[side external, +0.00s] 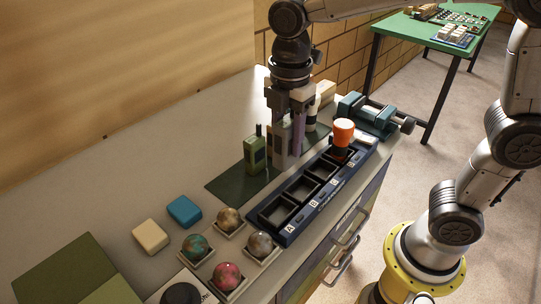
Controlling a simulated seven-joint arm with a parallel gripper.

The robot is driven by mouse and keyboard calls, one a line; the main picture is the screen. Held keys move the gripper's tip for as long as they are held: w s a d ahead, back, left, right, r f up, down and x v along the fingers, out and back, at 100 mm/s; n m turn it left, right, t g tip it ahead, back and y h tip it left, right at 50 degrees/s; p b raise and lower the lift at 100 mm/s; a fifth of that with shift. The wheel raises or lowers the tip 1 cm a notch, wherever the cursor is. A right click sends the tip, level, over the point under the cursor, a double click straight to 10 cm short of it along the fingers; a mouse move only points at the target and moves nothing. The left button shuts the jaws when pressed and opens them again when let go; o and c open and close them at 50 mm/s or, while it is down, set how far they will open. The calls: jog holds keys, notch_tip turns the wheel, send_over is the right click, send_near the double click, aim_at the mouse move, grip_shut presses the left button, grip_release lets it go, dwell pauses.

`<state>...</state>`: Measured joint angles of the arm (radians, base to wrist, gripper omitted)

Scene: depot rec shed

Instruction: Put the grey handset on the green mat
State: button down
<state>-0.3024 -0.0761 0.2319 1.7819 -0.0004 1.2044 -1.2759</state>
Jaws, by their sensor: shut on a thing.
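My gripper (288,112) points down behind the slotted tray and is shut on the grey handset (279,145). The handset hangs upright between the fingers, partly covered by them. Its lower end is near the right end of the dark green mat (228,187); I cannot tell whether it touches. A green handset (255,155) with a short dark aerial stands upright on the mat, just left of the grey one.
A dark blue tray (289,236) with lettered slots lies in front, with an orange-topped item (343,132) at its far end. A purple item (299,136) shows close beside my gripper. A teal vise (368,115) stands behind right. Balls in holders (229,220) and blocks (184,211) lie at left.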

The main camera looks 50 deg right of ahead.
jog(key=shift+w+a+f, duration=0.65)
jog(key=shift+w+f, duration=1.55)
jog(key=shift+w+a+f, duration=0.65)
jog(key=shift+w+f, duration=1.6)
jog(key=shift+w+a+f, duration=0.65)
jog(key=shift+w+f, duration=1.55)
jog(key=shift+f, duration=0.2)
jog(key=shift+c, duration=2.2)
grip_release()
jog(key=shift+r, duration=0.15)
